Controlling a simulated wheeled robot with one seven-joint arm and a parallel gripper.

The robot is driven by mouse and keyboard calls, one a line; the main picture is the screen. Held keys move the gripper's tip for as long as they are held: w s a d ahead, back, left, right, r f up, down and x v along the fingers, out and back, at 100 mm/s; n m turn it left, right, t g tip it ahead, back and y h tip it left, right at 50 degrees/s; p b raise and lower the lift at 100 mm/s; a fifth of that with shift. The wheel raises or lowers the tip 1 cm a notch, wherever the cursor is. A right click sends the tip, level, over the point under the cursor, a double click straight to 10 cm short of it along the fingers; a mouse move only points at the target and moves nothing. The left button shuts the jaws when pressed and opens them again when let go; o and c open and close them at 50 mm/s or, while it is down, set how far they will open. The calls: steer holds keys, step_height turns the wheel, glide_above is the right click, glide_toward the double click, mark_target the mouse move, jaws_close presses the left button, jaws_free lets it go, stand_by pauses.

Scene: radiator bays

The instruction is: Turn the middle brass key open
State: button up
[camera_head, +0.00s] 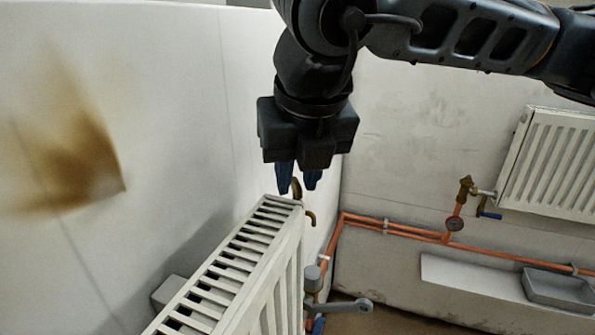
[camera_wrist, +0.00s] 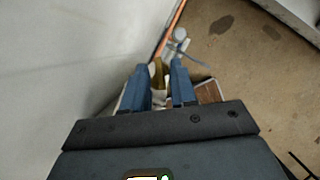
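My gripper (camera_head: 298,190) points down over the far end of the near white radiator (camera_head: 262,240). Its two blue fingers are apart. A brass key (camera_head: 297,186) shows beside and partly behind the fingers at the radiator's top corner. In the wrist view, brass (camera_wrist: 158,72) shows in the gap between the fingers (camera_wrist: 159,68), with some space at its sides; contact cannot be made out. A curved brass piece (camera_head: 311,218) sits just below on the radiator's end. Which brass piece is the middle key is not clear.
A stained pale wall (camera_head: 180,110) runs close along the left. Copper pipes (camera_head: 385,225) cross the back wall to a second radiator (camera_head: 553,165) with a brass valve (camera_head: 465,188). A grey tray (camera_head: 558,290) lies on a ledge. A grey fitting (camera_head: 338,306) sticks out below.

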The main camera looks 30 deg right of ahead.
jaws_close()
steer(key=shift+f+b, duration=0.15)
steer(key=shift+b, duration=0.2)
